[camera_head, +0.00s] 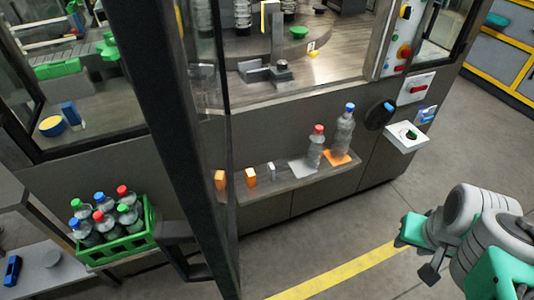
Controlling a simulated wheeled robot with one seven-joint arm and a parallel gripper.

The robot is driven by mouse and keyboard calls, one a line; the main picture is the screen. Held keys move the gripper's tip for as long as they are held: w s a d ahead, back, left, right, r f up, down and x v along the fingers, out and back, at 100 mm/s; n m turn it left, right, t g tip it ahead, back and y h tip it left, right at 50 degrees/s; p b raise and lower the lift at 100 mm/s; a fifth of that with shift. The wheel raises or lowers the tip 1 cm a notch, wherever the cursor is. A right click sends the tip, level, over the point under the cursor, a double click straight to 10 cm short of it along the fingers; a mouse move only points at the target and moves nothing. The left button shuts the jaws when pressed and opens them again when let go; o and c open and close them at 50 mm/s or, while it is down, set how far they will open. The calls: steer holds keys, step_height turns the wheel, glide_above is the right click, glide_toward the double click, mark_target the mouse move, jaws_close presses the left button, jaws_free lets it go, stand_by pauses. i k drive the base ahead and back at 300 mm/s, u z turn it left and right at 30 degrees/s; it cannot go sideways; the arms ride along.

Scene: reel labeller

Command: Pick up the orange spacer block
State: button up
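An orange block (251,177) stands upright on the narrow grey shelf (300,180) on the machine's front. A second orange block-like shape (220,179) shows to its left, close to the door frame; I cannot tell whether it is a separate block or a reflection. A small pale grey block (271,171) stands just to the right. My gripper (424,256), at the end of my white and teal arm, is at the lower right, well away from the shelf. I cannot make out its fingers clearly, and nothing is visibly held.
A red-capped bottle (316,147) and a blue-capped bottle (344,132) stand at the shelf's right end. The dark open door frame (180,120) cuts across left of the blocks. A green crate (116,247) of bottles is at lower left. Floor before the shelf is clear.

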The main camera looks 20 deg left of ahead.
mark_target(251, 180)
steer(key=i, duration=2.15)
steer(key=u, duration=4.4)
steer(key=i, duration=0.5)
